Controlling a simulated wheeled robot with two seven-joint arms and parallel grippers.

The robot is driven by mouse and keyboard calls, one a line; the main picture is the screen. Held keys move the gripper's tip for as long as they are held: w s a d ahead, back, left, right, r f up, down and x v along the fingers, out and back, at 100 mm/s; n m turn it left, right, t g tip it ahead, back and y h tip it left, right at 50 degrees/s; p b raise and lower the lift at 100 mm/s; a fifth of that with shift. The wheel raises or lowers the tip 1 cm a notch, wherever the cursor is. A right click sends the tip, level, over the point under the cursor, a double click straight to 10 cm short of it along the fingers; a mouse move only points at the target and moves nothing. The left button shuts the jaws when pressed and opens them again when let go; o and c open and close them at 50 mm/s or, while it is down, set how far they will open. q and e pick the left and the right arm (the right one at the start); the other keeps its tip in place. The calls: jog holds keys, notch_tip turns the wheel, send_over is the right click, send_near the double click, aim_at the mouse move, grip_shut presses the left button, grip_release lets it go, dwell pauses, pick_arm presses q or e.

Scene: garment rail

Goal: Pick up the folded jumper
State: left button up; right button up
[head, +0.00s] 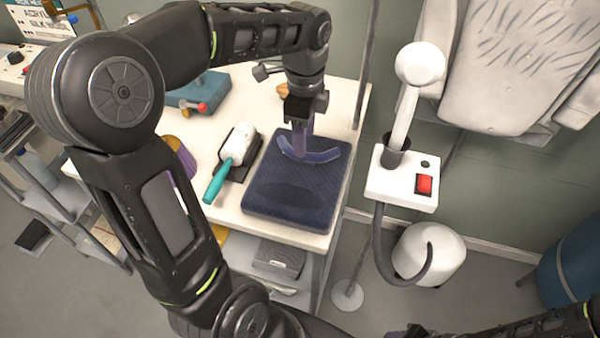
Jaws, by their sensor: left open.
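The folded jumper (288,197) is a dark navy knitted square lying flat on the white table, near its front right corner. A paler blue-purple curved band shows at its far edge, and I cannot tell whether it is the collar. My left gripper (304,148) comes down from above over the jumper's far part, at this band. It is open. I cannot tell whether its fingers touch the cloth. My right arm shows only along the bottom right edge; the dark end (410,332) there is cut off, so its jaws cannot be made out.
Left of the jumper, a white and teal tool (232,160) lies on a dark pad. A teal device (200,92) stands further back. A thin upright pole (363,65) and a white steamer (402,180) with hose stand right of the table (226,212). A pale garment hangs behind.

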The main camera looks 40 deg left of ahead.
aim_at(300, 171)
pick_arm(q)
notch_tip(300, 171, down, 4)
jog(key=shift+w+a+f, duration=0.1)
jog(key=shift+f, duration=0.05)
dwell(0.6)
grip_shut()
dwell(0.3)
dwell(0.9)
